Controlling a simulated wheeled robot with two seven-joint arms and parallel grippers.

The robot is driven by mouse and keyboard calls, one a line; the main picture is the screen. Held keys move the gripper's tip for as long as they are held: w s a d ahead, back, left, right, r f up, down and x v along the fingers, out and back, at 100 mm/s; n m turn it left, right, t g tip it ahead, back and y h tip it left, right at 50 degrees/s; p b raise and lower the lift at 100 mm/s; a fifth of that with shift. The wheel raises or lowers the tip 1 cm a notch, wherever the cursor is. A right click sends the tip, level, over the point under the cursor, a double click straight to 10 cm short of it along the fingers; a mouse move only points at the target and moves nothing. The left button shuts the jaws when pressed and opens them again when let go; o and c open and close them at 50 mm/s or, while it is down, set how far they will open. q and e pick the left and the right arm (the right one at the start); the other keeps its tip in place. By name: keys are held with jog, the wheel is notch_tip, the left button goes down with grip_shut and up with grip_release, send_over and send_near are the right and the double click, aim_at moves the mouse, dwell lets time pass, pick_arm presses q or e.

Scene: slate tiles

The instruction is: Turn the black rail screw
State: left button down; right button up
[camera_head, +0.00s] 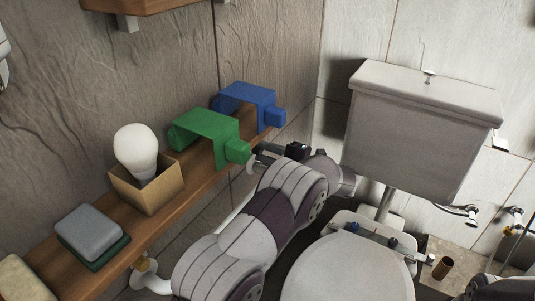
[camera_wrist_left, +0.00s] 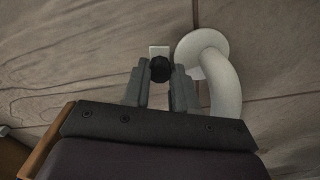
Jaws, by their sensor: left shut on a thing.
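The black rail screw (camera_wrist_left: 160,69) is a small dark round knob in front of a pale plate (camera_wrist_left: 158,51) on the wall. In the left wrist view it sits between the fingertips of my left gripper (camera_wrist_left: 161,76), which is shut on it. The white rail (camera_wrist_left: 226,88) curves out of its round wall flange (camera_wrist_left: 203,45) just right of the screw. In the head view my left gripper (camera_head: 262,155) reaches the wall below the shelf, and the screw is hidden there.
A toilet with a cistern (camera_head: 420,125) stands close on the right.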

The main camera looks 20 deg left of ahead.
pick_arm(q)
jog(key=c, duration=0.9)
grip_release()
jog(key=d, duration=0.4)
jog(key=s+d+p, duration=0.1)
jog(key=d, duration=0.7)
jog(key=shift+s+d, duration=0.35)
jog(key=shift+s, duration=0.05)
